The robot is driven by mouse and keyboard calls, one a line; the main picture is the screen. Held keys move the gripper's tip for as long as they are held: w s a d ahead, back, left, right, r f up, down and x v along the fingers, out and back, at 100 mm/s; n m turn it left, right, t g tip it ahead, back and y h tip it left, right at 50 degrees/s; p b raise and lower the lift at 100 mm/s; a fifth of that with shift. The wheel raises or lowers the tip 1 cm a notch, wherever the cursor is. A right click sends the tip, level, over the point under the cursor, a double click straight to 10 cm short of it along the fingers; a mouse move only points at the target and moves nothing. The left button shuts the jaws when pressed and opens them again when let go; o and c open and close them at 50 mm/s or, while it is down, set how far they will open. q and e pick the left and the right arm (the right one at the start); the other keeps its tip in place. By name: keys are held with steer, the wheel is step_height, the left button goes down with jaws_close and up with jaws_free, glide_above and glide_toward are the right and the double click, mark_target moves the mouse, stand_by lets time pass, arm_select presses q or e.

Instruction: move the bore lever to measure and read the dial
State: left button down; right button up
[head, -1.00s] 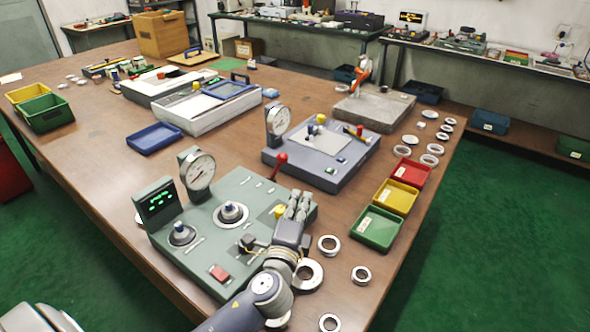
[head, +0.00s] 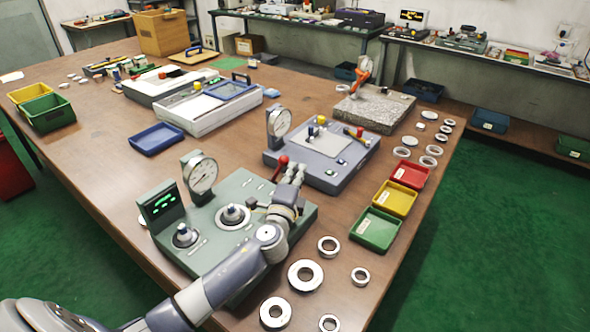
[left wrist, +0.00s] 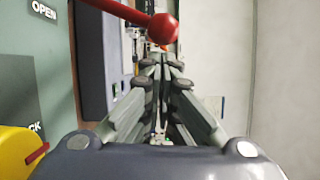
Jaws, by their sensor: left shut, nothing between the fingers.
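The grey-green gauge station (head: 258,188) stands at the near side of the table. It carries a round white dial (head: 202,174), a display with green marks (head: 163,207) and two posts with blue tops. The dial's reading is too small to tell. My right gripper is not in view.
Several steel rings (head: 306,275) lie right of the station. Green (head: 375,230), yellow (head: 395,198) and red bins line the right table edge. A second, blue-grey gauge station (head: 325,180) stands close behind the lever. A yellow knob (left wrist: 20,150) shows in the left wrist view.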

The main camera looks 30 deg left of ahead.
arm_select(q)
steer(key=shift+a, duration=0.15)
steer(key=shift+r, duration=0.1)
steer(key=shift+w+a+r+n+p, duration=0.1)
steer(key=shift+a+r+n+p, duration=0.25)
steer(key=shift+p, duration=0.3)
steer(key=shift+a+r+n+g+p, duration=0.3)
steer(key=shift+a+r+n+p, duration=0.05)
steer(key=shift+p, duration=0.35)
steer(key=a+r+n+p, duration=0.1)
steer(key=p, duration=0.1)
steer(key=a+r+n+p, duration=0.1)
steer(key=p, duration=0.1)
steer(key=a+n+g+p, duration=0.1)
steer(key=a+p, duration=0.1)
steer(key=shift+w+r+h, duration=0.3)
steer(key=shift+r+h, duration=0.1)
steer(key=w+a+n+g+h+p, duration=0.1)
steer(key=a+n+p, duration=0.2)
steer(key=a+p, duration=0.2)
steer(key=shift+a+f, duration=0.15)
steer(key=shift+a, duration=0.75)
